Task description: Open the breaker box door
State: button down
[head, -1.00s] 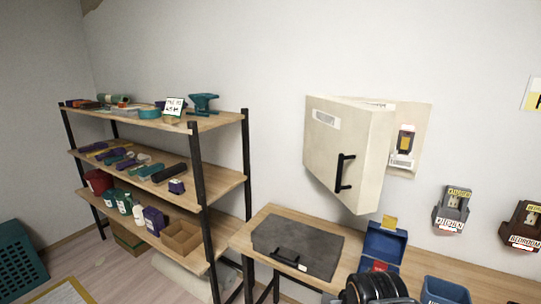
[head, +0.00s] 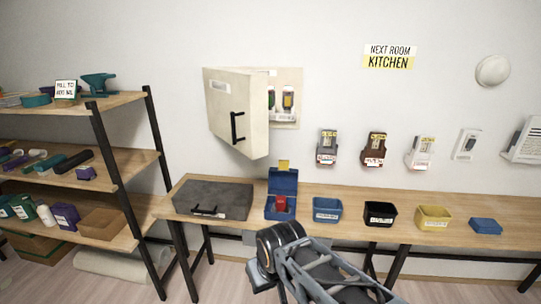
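The breaker box (head: 287,110) is a cream wall box above the table. Its door (head: 226,104) is hinged at the left and stands well open, swung out from the wall. A black handle (head: 237,127) is on the door's face. Inside the box, switches with dark and yellow parts show. My gripper's fingers cannot be made out.
A wooden table (head: 340,189) runs along the wall with a grey case (head: 213,198), a blue toolbox (head: 282,184) and several small bins. Labelled holders hang on the wall at right. A shelf (head: 128,160) with tools stands at left.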

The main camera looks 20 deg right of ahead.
aim_at(236, 100)
jog(key=u, duration=0.85)
jog(key=i, duration=0.85)
jog(key=z, duration=0.8)
